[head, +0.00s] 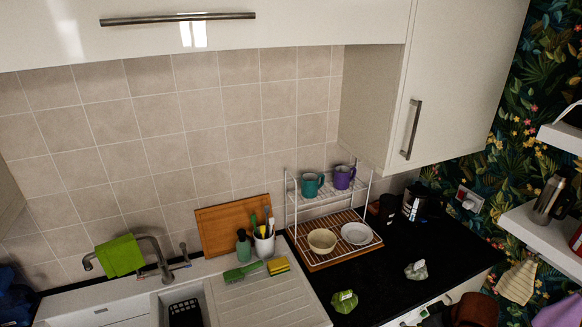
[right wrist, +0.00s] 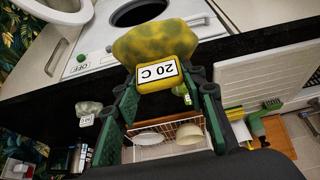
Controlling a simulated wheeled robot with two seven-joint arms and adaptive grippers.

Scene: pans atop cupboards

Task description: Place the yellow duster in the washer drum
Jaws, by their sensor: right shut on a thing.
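In the right wrist view, my right gripper (right wrist: 160,82) has its two green fingers closed on the yellow duster (right wrist: 152,40). The duster is a rounded yellow lump with greenish patches. A yellow block with a white "20 C" label faces the camera between the fingers. The white washer (right wrist: 97,60) lies beyond the held duster. Its round drum opening (right wrist: 140,12) is dark, and its round door (right wrist: 62,8) stands open beside it. The duster appears apart from the opening and partly overlaps the washer front in the picture. My left gripper is not in view.
A grey cloth (head: 416,270) and a green cloth (head: 344,301) lie on the black counter (head: 385,285). A wire rack (head: 330,222) holds mugs and bowls. A green cloth (head: 120,255) hangs over the sink tap. White shelves (head: 545,232) jut out at right.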

